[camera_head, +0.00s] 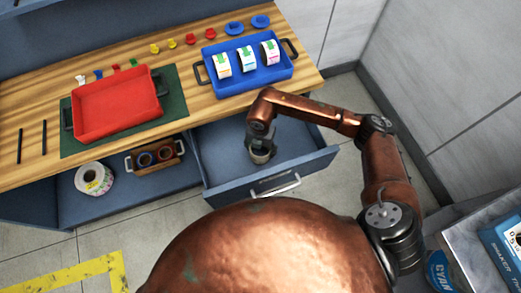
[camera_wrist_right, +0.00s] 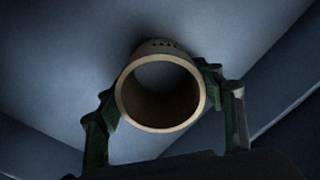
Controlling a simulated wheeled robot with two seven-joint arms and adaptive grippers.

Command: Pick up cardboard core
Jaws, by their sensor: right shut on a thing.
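The cardboard core (camera_wrist_right: 210,97) is a short tan tube, seen end-on in the right wrist view with its round opening facing the camera. My right gripper (camera_wrist_right: 160,100) is shut on it, one finger pressed against each side. In the head view the core (camera_head: 260,157) is small below my right gripper (camera_head: 261,145), inside the open drawer (camera_head: 318,162). I cannot tell whether the core touches the drawer floor. My left gripper is not in view.
The drawer's walls surround my right gripper. On the wooden bench stand a red tray (camera_head: 160,75) and a blue tray (camera_head: 286,70) with label rolls. A lower shelf holds a large white roll (camera_head: 94,178) and a small crate (camera_head: 153,144).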

